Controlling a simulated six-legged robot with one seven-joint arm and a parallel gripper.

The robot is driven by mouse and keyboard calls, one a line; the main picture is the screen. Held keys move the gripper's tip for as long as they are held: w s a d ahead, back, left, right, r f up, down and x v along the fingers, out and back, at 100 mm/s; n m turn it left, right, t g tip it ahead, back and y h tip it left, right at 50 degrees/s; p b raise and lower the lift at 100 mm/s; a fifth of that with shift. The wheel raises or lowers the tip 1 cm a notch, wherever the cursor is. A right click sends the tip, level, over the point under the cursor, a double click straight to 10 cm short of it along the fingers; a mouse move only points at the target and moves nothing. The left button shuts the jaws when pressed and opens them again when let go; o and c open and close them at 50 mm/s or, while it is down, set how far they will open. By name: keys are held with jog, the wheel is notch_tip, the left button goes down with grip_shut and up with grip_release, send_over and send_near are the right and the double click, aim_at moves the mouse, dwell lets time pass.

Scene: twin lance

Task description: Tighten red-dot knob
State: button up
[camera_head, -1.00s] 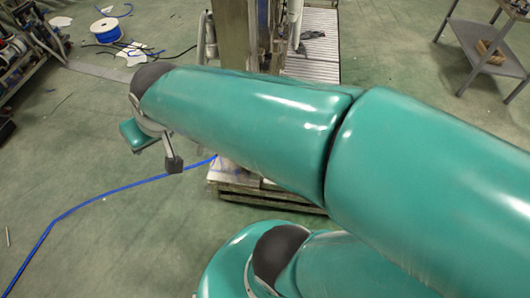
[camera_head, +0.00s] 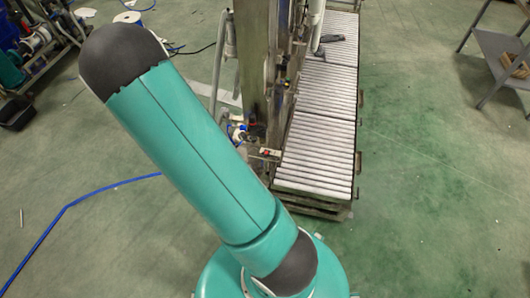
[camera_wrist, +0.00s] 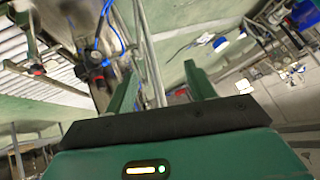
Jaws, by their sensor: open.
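My gripper (camera_wrist: 163,82) is in the wrist view, with its two green fingers apart and nothing between them. Left of the fingers, a black fitting (camera_wrist: 98,76) with blue hoses is mounted on the machine frame, with a small red mark near it. Another small red spot (camera_wrist: 38,69) shows further left on a bracket. I cannot tell which of these is the red-dot knob. In the head view, dark fittings (camera_head: 256,130) sit on the frame's lower part, beside a small red part (camera_head: 265,153). My gripper is hidden in the head view.
A roller conveyor (camera_head: 320,130) runs right of the upright metal frame (camera_head: 252,60). A grey shelf table (camera_head: 500,60) stands at the upper right. A blue hose (camera_head: 85,198) lies on the floor at left. Open green floor is right of the conveyor.

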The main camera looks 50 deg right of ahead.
jog(key=s+d+f+m+h, duration=0.1)
jog(key=s+d+f+h, duration=0.25)
jog(key=d+f, duration=0.4)
jog(key=n+t+h, duration=0.3)
jog(key=n+t, duration=0.2)
jog(key=t, duration=0.2)
send_near(267, 157)
jog(key=x, duration=1.2)
jog(key=shift+s+r, duration=0.1)
jog(key=c, duration=1)
